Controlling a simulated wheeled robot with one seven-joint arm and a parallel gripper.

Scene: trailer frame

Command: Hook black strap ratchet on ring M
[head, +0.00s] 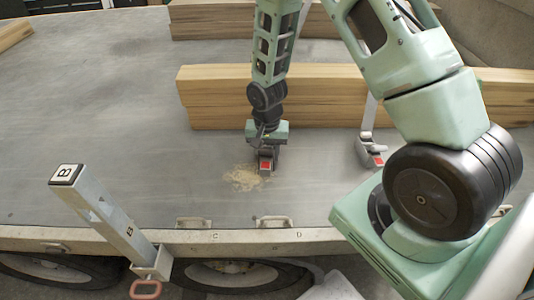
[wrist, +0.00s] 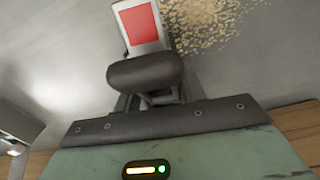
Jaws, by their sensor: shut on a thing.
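My gripper (head: 266,150) hangs over the grey trailer deck, pointing down, and is shut on a ratchet. The ratchet's metal end with a red patch (head: 266,167) shows below the fingers. In the wrist view the same ratchet (wrist: 140,25) has a red rectangle on pale metal, with a dark rounded part (wrist: 145,70) in front. No black strap can be made out on it. Two metal rings (head: 193,222) (head: 273,220) sit on the near deck edge beside the letters C and D. I cannot make out a ring marked M.
A second ratchet with a red patch (head: 371,157) hangs on a grey strap (head: 369,112) to the right. Stacked timber (head: 215,98) lies behind my gripper. A slanted metal post marked B (head: 105,212) stands front left. Sawdust (head: 243,178) lies on the deck, which is clear at left.

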